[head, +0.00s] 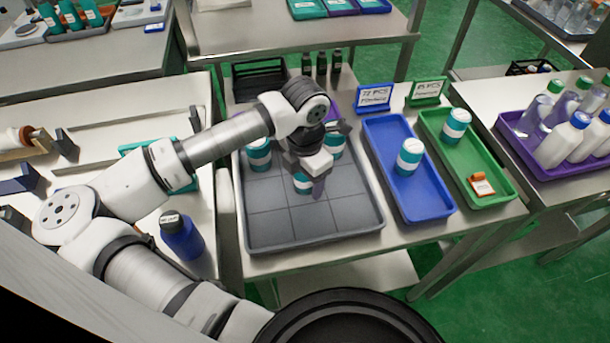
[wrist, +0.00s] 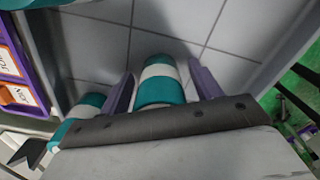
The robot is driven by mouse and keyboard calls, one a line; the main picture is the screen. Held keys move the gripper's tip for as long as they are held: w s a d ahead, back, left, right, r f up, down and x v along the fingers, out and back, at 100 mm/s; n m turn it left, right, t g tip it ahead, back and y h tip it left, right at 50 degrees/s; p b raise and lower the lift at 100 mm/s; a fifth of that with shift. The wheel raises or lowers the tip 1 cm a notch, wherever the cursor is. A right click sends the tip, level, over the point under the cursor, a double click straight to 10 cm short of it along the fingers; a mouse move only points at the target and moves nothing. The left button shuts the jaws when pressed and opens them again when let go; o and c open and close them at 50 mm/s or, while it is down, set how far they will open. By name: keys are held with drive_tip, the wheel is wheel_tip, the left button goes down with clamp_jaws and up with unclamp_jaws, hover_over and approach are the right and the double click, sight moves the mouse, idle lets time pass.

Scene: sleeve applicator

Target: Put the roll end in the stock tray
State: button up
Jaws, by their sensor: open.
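My gripper (head: 310,184) is open, low over the grey tray (head: 270,232), its fingers on either side of a teal cylinder with a white band (head: 302,187). In the wrist view this cylinder (wrist: 162,82) stands between the two purple fingers, and I see a gap beside it. Two more such cylinders stand at the tray's back, left (head: 258,158) and right (head: 335,148); the arm partly hides the right one. No tray carries a readable "stock" label, and I cannot tell from labels which piece is the roll end.
Right of the grey tray, a blue tray (head: 385,130) holds one banded cylinder (head: 409,157). A green tray (head: 510,195) holds another (head: 456,124) and an orange-and-white piece (head: 481,185). Signs stand behind both. A dark blue bottle (head: 182,238) stands left. The grey tray's front is clear.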

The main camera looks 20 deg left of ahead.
drive_tip(key=shift+r+p, duration=0.25)
drive_tip(key=shift+p, duration=0.1)
wheel_tip(320, 180, up, 12)
drive_tip(key=shift+f+b, duration=0.1)
drive_tip(key=shift+b, duration=1.1)
